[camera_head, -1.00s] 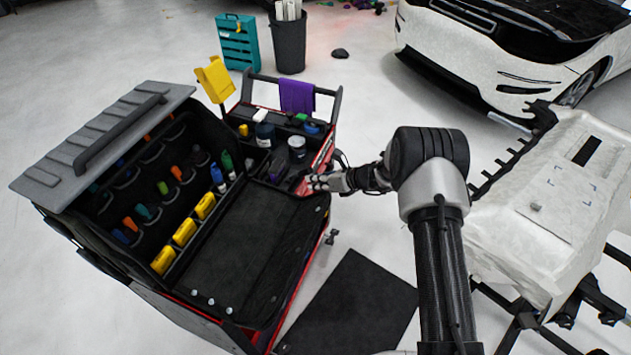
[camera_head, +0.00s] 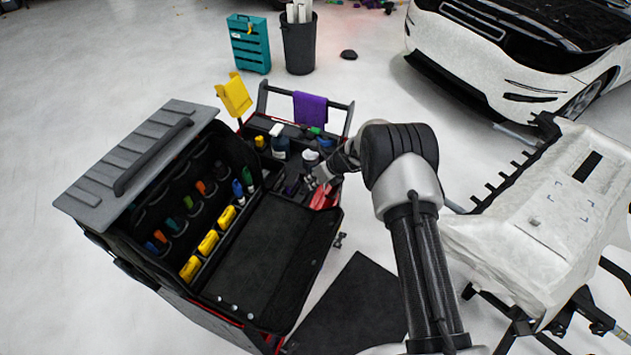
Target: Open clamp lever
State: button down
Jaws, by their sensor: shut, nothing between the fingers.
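My gripper (camera_head: 316,181) is small in the view, at the right side of the tool cart. Its fingers are together and hold nothing. They are over or close above the cart's small bins, near a red panel (camera_head: 325,196); whether they touch anything cannot be told. I cannot make out a clamp lever for certain. A small dark metal fitting (camera_head: 340,239) shows beside the cart's right edge, below my gripper in the picture. My arm comes up from the bottom right and hides part of the floor and the cart's right end.
The open tool cart (camera_head: 265,255) holds bottles and yellow tools, with a purple cloth (camera_head: 310,108) on its rail. A dark mat (camera_head: 350,310) lies on the floor. A white covered part (camera_head: 560,200) on a stand is at right. A bin (camera_head: 298,50) and white car (camera_head: 500,60) stand behind.

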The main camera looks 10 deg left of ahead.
jog(key=shift+w+a+r, duration=0.15)
jog(key=shift+a+r, duration=0.15)
jog(key=shift+a, duration=0.15)
jog(key=shift+w+a+r, duration=0.1)
jog(key=shift+r, duration=0.1)
